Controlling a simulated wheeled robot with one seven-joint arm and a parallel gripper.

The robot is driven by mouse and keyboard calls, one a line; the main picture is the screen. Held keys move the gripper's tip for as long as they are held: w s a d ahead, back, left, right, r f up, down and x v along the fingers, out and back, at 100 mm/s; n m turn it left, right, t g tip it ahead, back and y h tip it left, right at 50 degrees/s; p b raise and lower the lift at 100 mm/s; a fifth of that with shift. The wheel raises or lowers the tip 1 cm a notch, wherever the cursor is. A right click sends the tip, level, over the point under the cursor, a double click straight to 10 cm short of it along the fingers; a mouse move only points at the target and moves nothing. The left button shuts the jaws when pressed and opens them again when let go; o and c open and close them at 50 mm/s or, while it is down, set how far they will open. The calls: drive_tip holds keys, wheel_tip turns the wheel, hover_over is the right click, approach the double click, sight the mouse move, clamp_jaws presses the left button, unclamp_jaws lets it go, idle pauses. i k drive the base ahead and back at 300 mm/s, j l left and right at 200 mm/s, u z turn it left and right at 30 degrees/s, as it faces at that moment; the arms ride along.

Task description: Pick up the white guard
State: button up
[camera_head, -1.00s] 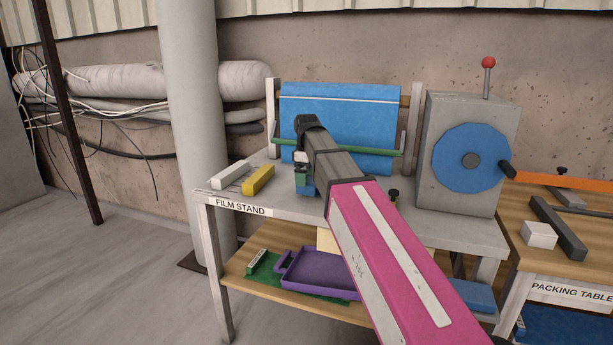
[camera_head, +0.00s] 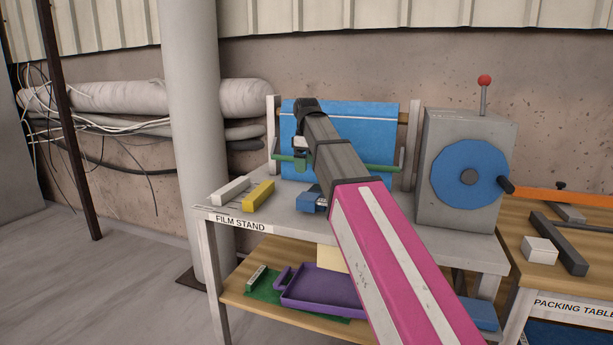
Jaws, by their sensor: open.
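The white guard (camera_head: 230,190) appears to be the pale, long bar lying at the left end of the grey film stand (camera_head: 400,232). A yellow bar (camera_head: 258,194) lies just to its right, a small gap between them. My gripper (camera_head: 300,152) is at the far end of my arm, above the stand and in front of the blue film roll (camera_head: 350,130). It is up and to the right of the white guard and apart from it. Its fingers are small and partly hidden by the wrist, and nothing is seen held in it.
A blue block (camera_head: 312,199) lies on the stand below my gripper. A grey machine with a blue wheel (camera_head: 467,168) stands at the right end. A purple tray (camera_head: 318,302) is on the lower shelf. A pale pillar (camera_head: 190,110) rises behind the stand's left end.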

sight(541, 250)
drive_tip(key=k, duration=1)
